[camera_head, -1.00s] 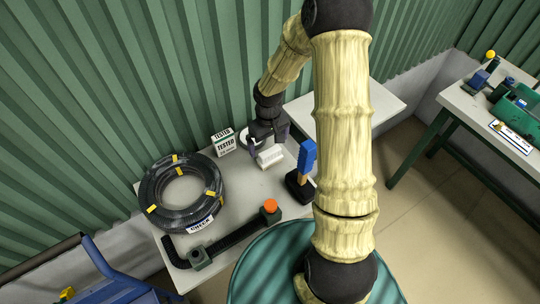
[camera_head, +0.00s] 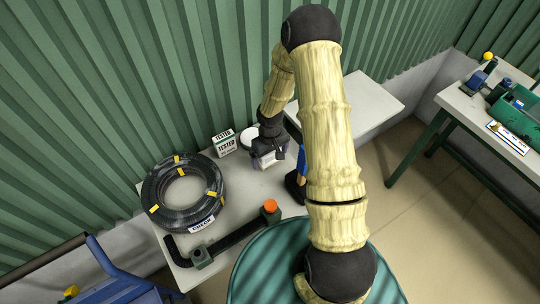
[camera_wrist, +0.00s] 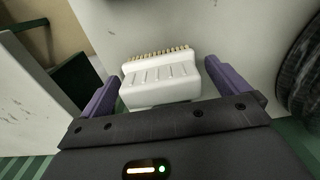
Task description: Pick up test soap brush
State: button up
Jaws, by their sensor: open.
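A white block-shaped brush (camera_wrist: 160,82) with ribbed top and a row of tan bristles along its far edge lies on the pale table in the wrist view. My gripper (camera_wrist: 161,70) is open, with one purple finger on each side of the brush and a gap visible on both sides. In the head view my gripper (camera_head: 269,160) is low over the table and hides most of the brush.
A black hose coil (camera_head: 183,193) with yellow bands lies left on the table (camera_head: 235,205). A "TESTED" sign (camera_head: 224,143) stands behind. A blue item (camera_head: 302,158) right of my gripper is partly hidden by my arm.

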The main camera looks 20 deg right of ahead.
jog(key=shift+f, duration=0.35)
jog(key=c, duration=1)
jog(key=shift+c, duration=0.2)
jog(key=shift+r, duration=0.1)
notch_tip(320, 180, up, 10)
jog(key=shift+f+b, duration=0.1)
jog(key=shift+b, duration=0.7)
